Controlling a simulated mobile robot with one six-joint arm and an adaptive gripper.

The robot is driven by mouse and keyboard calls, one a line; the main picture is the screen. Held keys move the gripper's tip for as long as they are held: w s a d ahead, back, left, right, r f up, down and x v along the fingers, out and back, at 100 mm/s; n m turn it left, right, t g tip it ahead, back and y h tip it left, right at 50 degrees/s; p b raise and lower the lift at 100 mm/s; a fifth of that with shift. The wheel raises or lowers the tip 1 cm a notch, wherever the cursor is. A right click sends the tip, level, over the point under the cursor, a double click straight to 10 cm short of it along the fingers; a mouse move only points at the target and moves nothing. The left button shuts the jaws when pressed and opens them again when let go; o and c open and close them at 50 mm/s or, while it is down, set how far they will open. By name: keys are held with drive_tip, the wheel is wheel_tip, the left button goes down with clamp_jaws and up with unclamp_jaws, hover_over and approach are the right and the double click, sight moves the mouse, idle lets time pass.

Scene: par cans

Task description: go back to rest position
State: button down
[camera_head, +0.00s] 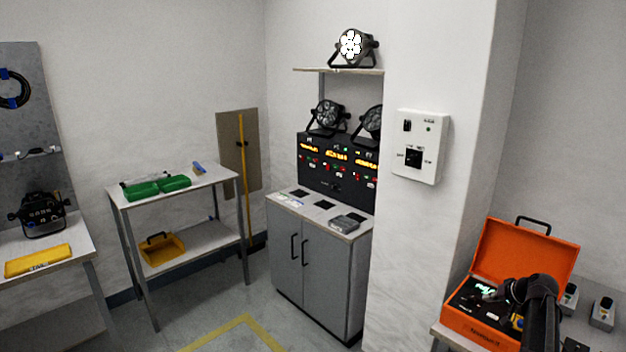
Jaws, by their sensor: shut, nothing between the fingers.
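My dark arm rises from the bottom right edge, in front of the open orange case. My gripper (509,291) is small and dark against the dark inside of the case; its fingers are hard to make out. It looks shut, and I see nothing held in it. I cannot tell whether it touches anything in the case.
The orange case (482,330) stands on a bench at right, near small grey devices (603,313). A white wall box (420,146) hangs on the pillar. A grey cabinet (318,265) with a control panel (338,167) stands centrally. Floor between benches is clear.

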drive_tip(key=s+a+f+n+g+h, duration=0.1)
drive_tip(key=s+a, duration=0.4)
drive_tip(key=a, duration=0.8)
drive_tip(key=s+a+f+n+g+h+p, duration=0.1)
drive_tip(key=s+a+g, duration=0.3)
drive_tip(key=a, duration=0.9)
drive_tip(key=s+a+f+n+g, duration=0.1)
drive_tip(key=s+a+n+g, duration=0.2)
drive_tip(key=s+a, duration=0.4)
drive_tip(key=a, duration=0.7)
drive_tip(key=shift+s+f+h, duration=0.35)
drive_tip(key=shift+h, duration=0.05)
drive_tip(key=shift+a, duration=0.1)
